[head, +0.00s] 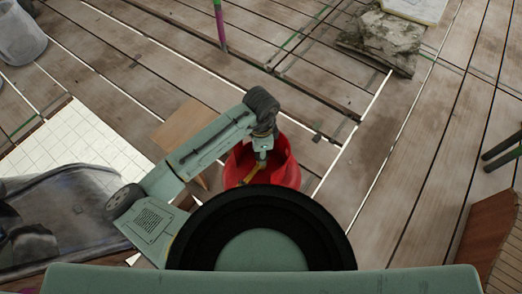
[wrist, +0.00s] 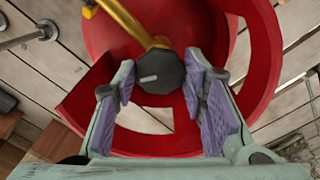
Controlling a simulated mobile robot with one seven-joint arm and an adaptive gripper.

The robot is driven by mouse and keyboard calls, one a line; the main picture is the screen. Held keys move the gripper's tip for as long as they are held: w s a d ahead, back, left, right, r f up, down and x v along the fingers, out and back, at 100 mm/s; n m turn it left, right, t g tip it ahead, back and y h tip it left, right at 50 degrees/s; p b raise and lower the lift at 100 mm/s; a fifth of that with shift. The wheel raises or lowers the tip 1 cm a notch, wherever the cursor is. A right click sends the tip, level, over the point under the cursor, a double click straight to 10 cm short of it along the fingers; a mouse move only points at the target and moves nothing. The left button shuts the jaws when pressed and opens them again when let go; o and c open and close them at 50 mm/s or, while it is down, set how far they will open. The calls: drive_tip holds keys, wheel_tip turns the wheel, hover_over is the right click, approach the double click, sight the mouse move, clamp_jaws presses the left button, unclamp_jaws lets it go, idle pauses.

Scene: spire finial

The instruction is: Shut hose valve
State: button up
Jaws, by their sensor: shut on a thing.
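A red cylinder with a raised red collar (head: 286,160) stands on the deck below my arm. It fills much of the wrist view (wrist: 262,60). The valve is a dark, many-sided knob (wrist: 160,72) with a pale bar mark on its face, inside the collar. A yellow hose or pipe (wrist: 128,22) runs from the knob to the upper left; a yellow piece also shows in the head view (head: 252,174). My gripper (wrist: 159,78) has its purple-padded fingers on both sides of the knob, shut on it. In the head view my gripper (head: 261,154) reaches down into the collar.
The red collar wall surrounds my fingers closely. A wooden block (head: 184,126) stands left of the cylinder, near a white tiled panel (head: 75,140). A grey bucket (head: 20,38) is at upper left, and a stone block (head: 385,42) at upper right. Deck boards right of the cylinder are clear.

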drive_tip(key=shift+f+m, duration=0.1)
drive_tip(key=shift+m, duration=0.2)
drive_tip(key=shift+m+b, duration=0.75)
drive_tip(key=shift+m, duration=0.15)
drive_tip(key=m+b, duration=0.2)
drive_tip(key=m, duration=0.1)
drive_tip(key=m+b, duration=0.1)
drive_tip(key=m, duration=0.3)
drive_tip(key=shift+w+b, duration=0.1)
drive_tip(key=shift+b, duration=0.25)
drive_tip(key=shift+m+b, duration=0.6)
drive_tip(key=shift+m, duration=0.8)
drive_tip(key=o, duration=1.2)
drive_tip(key=shift+c, duration=0.2)
